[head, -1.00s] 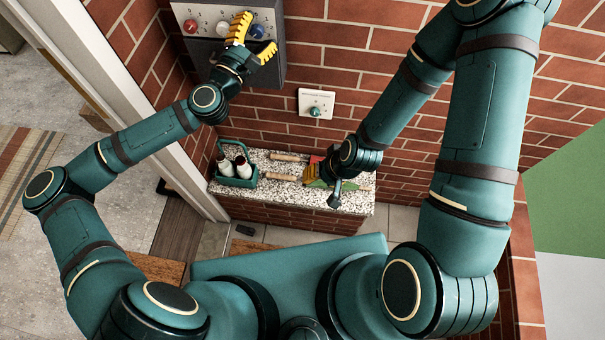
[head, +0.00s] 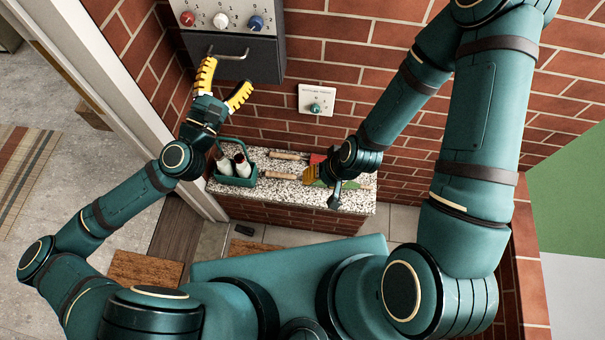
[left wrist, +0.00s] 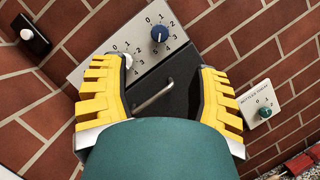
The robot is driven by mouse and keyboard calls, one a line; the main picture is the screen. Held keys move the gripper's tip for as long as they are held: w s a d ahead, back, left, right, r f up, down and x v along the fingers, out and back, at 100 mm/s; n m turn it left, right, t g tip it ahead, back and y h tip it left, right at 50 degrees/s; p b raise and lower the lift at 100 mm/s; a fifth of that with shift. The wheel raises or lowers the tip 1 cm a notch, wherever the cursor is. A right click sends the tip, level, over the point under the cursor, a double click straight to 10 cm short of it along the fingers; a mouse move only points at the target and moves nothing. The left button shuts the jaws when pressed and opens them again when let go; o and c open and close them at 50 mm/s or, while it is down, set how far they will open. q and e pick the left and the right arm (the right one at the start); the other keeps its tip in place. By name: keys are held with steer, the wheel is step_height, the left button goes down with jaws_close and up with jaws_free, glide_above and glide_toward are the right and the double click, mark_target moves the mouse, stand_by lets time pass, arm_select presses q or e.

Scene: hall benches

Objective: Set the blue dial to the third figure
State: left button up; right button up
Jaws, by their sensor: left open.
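The blue dial (head: 256,22) is on a pale panel with printed figures on the brick wall, right of a white dial (head: 220,21) and a red dial (head: 187,19). In the left wrist view the blue dial (left wrist: 159,34) has a pale mark that appears to point downward; which figure it meets is too small to tell. My left gripper (head: 226,79) is open and empty, below the panel and apart from the dials. Its yellow fingers (left wrist: 160,78) spread on both sides in the left wrist view. My right gripper (head: 333,183) is over the ledge, its jaws unclear.
A dark front with a bar handle (head: 229,54) lies under the dials, near my left fingers. A white plate with a teal knob (head: 316,108) is to the right. A teal caddy with bottles (head: 234,170) and wooden-handled tools (head: 284,156) occupy the speckled ledge (head: 280,194).

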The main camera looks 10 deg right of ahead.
arm_select(q)
steer(key=s+d+f+m+g+b, duration=0.1)
steer(key=s+d+f+m+g, duration=0.2)
steer(key=f, duration=0.4)
steer(key=s+d+f+m+g+h+b, duration=0.1)
steer(key=s+d+f+m+g+b, duration=0.1)
steer(key=s+d+f+g, duration=0.3)
steer(key=s+d+f+m+g+b, duration=0.1)
steer(key=s+d+f+m+g, duration=0.3)
steer(key=f, duration=0.6)
steer(key=shift+s+d+f+m+g+h+b, duration=0.25)
steer(key=shift+s+d+m+g, duration=0.2)
steer(key=shift+s, duration=0.6)
steer(key=shift+r, duration=0.1)
steer(key=s+a+f+m+g+y, duration=0.3)
steer(key=s+a+f+m+y, duration=0.15)
steer(key=f, duration=0.35)
steer(key=w+a+m+y, duration=0.1)
steer(key=a+y, duration=0.1)
steer(key=a, duration=0.3)
steer(key=w+a+m+y, duration=0.2)
steer(key=a+y, duration=0.1)
steer(key=a, duration=0.3)
steer(key=shift+w+a+f, duration=0.2)
steer(key=shift+w+a, duration=0.05)
steer(key=shift+o, duration=0.2)
